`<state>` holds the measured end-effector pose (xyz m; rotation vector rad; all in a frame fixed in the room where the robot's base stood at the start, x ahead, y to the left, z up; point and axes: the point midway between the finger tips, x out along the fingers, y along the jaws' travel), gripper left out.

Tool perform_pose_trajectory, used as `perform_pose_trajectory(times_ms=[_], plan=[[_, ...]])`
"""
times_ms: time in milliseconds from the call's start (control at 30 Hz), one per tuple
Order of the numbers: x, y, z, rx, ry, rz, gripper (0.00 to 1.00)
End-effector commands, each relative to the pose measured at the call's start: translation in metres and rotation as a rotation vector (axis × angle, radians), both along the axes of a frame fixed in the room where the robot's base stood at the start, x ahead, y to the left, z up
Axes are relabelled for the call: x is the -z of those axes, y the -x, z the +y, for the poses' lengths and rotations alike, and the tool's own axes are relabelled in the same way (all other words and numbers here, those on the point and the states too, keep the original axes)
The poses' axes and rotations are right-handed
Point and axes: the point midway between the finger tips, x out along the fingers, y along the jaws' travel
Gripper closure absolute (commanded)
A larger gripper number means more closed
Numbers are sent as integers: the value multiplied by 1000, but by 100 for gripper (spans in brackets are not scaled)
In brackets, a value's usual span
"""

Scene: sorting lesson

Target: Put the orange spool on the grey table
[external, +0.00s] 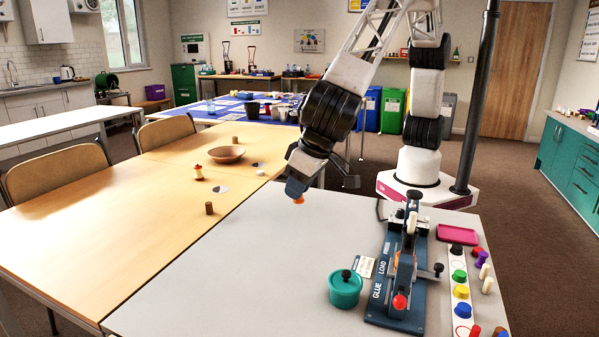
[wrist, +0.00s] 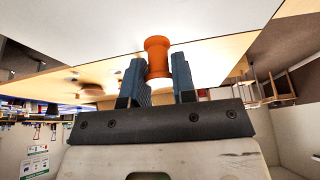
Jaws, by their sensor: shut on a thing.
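The orange spool (external: 299,200) hangs at the tip of my gripper (external: 297,190) in the external view, over the far left part of the grey table (external: 240,262). It appears to be above the surface, with a gap I cannot measure. In the wrist view the spool (wrist: 158,62) sits between the two blue fingers of my gripper (wrist: 160,80), which are shut on it. Part of the spool is hidden by the fingers in the external view.
A blue press (external: 400,290) marked GLUE and LOAD, a teal lidded pot (external: 345,289), a strip with coloured pieces (external: 461,290) and a pink tray (external: 457,234) stand to the right. A wooden table (external: 110,230) adjoins left. The grey table's left and middle are clear.

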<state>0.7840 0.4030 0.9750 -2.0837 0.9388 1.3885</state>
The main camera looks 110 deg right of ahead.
Motion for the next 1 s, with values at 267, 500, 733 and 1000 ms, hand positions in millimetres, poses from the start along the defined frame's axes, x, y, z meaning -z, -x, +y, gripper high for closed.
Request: perform_pose_trajectory(times_ms=[267,500,733,1000], plan=[[-1,39,73,29,0,0,100],[-2,77,132,56,-1,0,100],[-4,119,186,85,-1,-1,100],[-5,164,236,113,-2,-1,100]])
